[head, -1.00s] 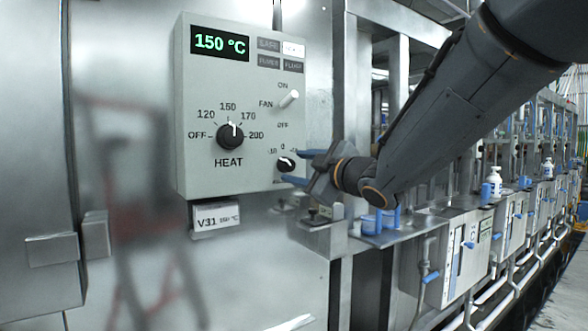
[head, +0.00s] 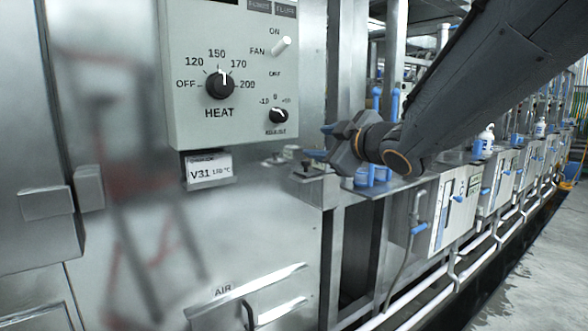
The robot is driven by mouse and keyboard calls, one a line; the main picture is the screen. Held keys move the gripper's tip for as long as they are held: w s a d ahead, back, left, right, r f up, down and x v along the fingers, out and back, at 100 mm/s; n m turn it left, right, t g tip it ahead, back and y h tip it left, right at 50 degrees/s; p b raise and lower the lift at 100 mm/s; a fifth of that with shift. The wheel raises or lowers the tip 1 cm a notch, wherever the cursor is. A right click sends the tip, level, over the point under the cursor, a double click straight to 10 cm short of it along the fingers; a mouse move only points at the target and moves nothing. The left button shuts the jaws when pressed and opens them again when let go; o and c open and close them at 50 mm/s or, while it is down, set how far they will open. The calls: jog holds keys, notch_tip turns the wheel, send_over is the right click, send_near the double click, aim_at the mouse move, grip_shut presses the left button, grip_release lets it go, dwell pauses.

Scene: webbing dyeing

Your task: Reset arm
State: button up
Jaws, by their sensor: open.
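My gripper (head: 318,142) is in the middle of the head view, with blue fingertips pointing left. It is open and nothing shows between its fingers. It is apart from the grey control panel (head: 185,120), to the right of the panel's lower right corner. The panel carries a black HEAT knob (head: 220,85) with its pointer near 150, a white FAN lever (head: 281,46) tilted up toward ON, and a small black knob (head: 278,115) with its pointer tilted to the left. The top of the panel, with its display, is out of view.
A V31 label (head: 208,171) hangs under the panel. A metal ledge (head: 385,188) with blue containers (head: 365,177) lies below my gripper. An AIR handle (head: 250,315) is on the lower door. A row of machines with white bottles (head: 485,143) runs right. Floor (head: 540,255) is clear at right.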

jog(key=s+d+f+m+g+h, duration=0.3)
jog(key=d+f+m, duration=0.15)
jog(key=f, duration=0.55)
jog(key=s+d+f+m+g+h, duration=0.35)
jog(key=d+f, duration=0.25)
jog(key=f, duration=0.4)
jog(key=s+f+m+g, duration=0.2)
jog(key=s+f, duration=0.2)
jog(key=s, duration=0.3)
jog(key=s+f+m+g, duration=0.2)
jog(key=s+f+g, duration=0.1)
jog(key=s, duration=0.4)
jog(key=s+f+m+g+p, duration=0.1)
jog(key=s+f+m+g, duration=0.1)
jog(key=s+f, duration=0.4)
jog(key=shift+s+d+g, duration=0.45)
jog(key=shift+s+g, duration=0.2)
jog(key=shift+s, duration=0.15)
